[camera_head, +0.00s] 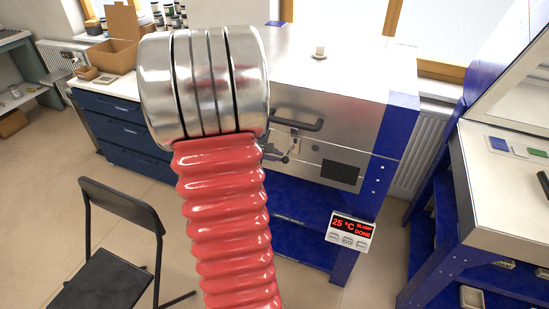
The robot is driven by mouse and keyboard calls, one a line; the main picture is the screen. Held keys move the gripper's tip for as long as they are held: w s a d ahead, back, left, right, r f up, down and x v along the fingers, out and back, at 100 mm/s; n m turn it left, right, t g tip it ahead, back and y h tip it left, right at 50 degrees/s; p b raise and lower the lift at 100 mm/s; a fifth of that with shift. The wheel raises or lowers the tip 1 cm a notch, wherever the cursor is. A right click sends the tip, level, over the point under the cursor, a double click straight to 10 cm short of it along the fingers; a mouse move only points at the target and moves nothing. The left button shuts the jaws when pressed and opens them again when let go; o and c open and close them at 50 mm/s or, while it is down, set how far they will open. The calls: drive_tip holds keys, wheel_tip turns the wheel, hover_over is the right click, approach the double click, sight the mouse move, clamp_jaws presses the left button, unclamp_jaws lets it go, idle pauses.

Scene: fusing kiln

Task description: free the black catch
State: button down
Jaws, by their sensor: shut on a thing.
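The kiln (335,85) is a steel box on a blue stand, with its front facing me. A dark bar handle (300,122) runs across its upper front. Just below the handle is a small plate, where the black catch (293,146) sits. My gripper (281,157) shows only in part, as dark metal pieces coming out from behind my large arm link at the catch. It is shut on the catch, though the fingers are small and mostly hidden. The kiln's control box (350,232) reads 25 °C, SLUMP, DONE.
A small pale knob (319,53) stands on the kiln's top. Blue drawers (125,128) with a cardboard box (118,50) stand left. A black chair (108,270) is at front left. A blue-framed bench (500,190) stands right. Bare floor lies between.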

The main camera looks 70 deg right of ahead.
drive_tip(key=shift+s+r, duration=0.5)
drive_tip(key=shift+f, duration=0.1)
drive_tip(key=w+d+f, duration=0.2)
drive_tip(key=w, duration=0.2)
drive_tip(key=d+v, duration=0.1)
drive_tip(key=v, duration=0.9)
drive_tip(key=shift+a+r, duration=0.15)
drive_tip(key=shift+r, duration=0.35)
drive_tip(key=shift+w, duration=0.1)
